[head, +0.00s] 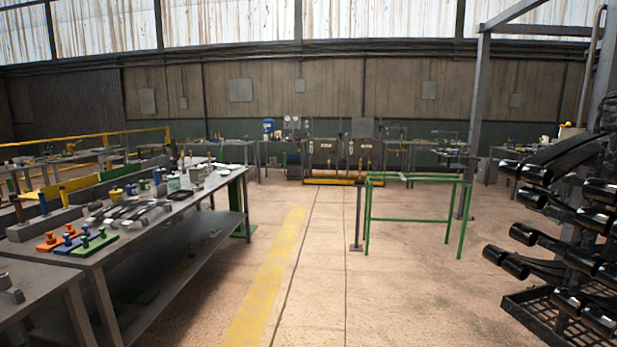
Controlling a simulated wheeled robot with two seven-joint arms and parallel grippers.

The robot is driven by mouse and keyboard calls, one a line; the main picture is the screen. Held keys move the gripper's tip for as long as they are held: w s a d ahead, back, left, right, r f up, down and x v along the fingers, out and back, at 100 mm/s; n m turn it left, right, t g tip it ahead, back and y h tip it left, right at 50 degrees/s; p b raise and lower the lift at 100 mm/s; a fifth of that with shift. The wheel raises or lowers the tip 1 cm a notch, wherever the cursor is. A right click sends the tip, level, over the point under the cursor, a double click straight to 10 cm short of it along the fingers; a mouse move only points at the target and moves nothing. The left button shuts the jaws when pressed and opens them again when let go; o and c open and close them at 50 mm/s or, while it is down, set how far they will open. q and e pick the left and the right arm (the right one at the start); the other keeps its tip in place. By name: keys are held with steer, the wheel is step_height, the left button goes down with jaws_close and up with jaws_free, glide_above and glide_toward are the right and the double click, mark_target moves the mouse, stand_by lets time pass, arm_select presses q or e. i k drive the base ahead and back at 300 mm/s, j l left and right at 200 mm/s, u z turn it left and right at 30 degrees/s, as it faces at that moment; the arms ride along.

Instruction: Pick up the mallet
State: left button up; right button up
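I cannot make out a mallet for certain. A long workbench (165,213) on the left holds many small tools and parts, too small to tell apart. Several grey metal pieces (140,211) lie in a row on it. Orange, blue and green blocks with knobs (85,240) sit near its front end. An upright brown handle-like piece (18,208) stands at the far left; what it belongs to is unclear. Neither of my grippers is in view.
A black rack of dark cylinders (575,220) stands close on the right. A green frame (415,219) and a thin post (357,215) stand mid-floor. A yellow floor stripe (268,283) runs beside the workbench. More benches line the back wall.

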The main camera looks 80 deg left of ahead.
mark_target(360, 181)
steer(key=u, duration=2.3)
steer(key=z, duration=1)
steer(key=i+j+u, duration=0.6)
steer(key=i, duration=0.15)
steer(key=i+j+u, duration=0.1)
steer(key=i+u, duration=0.2)
steer(key=i, duration=0.05)
